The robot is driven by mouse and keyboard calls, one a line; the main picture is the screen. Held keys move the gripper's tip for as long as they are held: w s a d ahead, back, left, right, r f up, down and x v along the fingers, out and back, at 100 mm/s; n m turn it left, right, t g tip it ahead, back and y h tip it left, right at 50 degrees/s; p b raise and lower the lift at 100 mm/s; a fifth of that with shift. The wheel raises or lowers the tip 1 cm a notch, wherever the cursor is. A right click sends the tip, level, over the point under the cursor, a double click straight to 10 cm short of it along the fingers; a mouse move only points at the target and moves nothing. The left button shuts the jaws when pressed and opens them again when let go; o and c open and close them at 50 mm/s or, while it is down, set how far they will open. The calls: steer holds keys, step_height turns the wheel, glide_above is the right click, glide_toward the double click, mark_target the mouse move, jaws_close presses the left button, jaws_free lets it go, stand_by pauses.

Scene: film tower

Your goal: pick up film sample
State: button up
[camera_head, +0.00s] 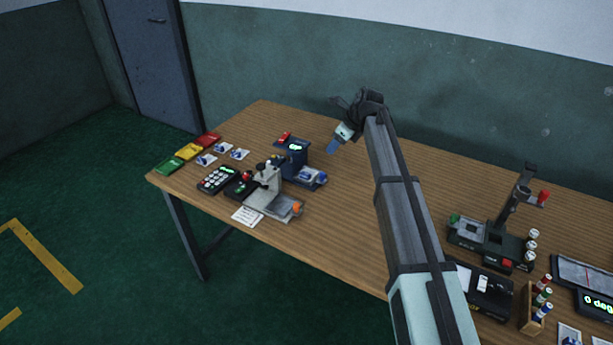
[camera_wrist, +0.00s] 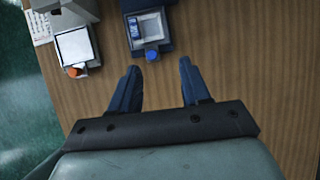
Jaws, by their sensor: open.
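My gripper (camera_head: 334,145) is open and empty above the table, right of the dark blue device (camera_head: 293,160). In the wrist view, its blue fingers (camera_wrist: 158,70) are spread with bare wood between them. The blue device's tray (camera_wrist: 165,46) lies just beyond the fingertips, with a blue knob (camera_wrist: 151,54) at its front. A pale square with a small dark blue piece beside it sits in this tray; I cannot tell which is the film sample.
A grey microscope-like device (camera_head: 266,190) with an orange knob stands left of the blue device; its pale stage (camera_wrist: 75,46) shows in the wrist view. A keypad (camera_head: 218,179) and coloured trays (camera_head: 188,151) are farther left. A dark stand (camera_head: 490,240) and vial rack (camera_head: 535,308) are right. The middle wood is clear.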

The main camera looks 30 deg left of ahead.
steer(key=s+a+h, duration=0.1)
steer(key=s+a, duration=0.2)
steer(key=s, duration=0.1)
glide_above(306, 173)
steer(key=d, duration=0.3)
steer(key=shift+g, duration=0.4)
steer(key=f, duration=0.8)
steer(key=shift+s+f, duration=0.15)
steer(key=shift+s, duration=0.2)
steer(key=shift+w+a+x, duration=0.1)
steer(key=shift+w+x, duration=0.1)
steer(key=shift+x, duration=1.1)
steer(key=shift+w+a+x, duration=0.15)
steer(key=shift+x, duration=1.1)
steer(key=shift+c, duration=0.5)
jaws_close()
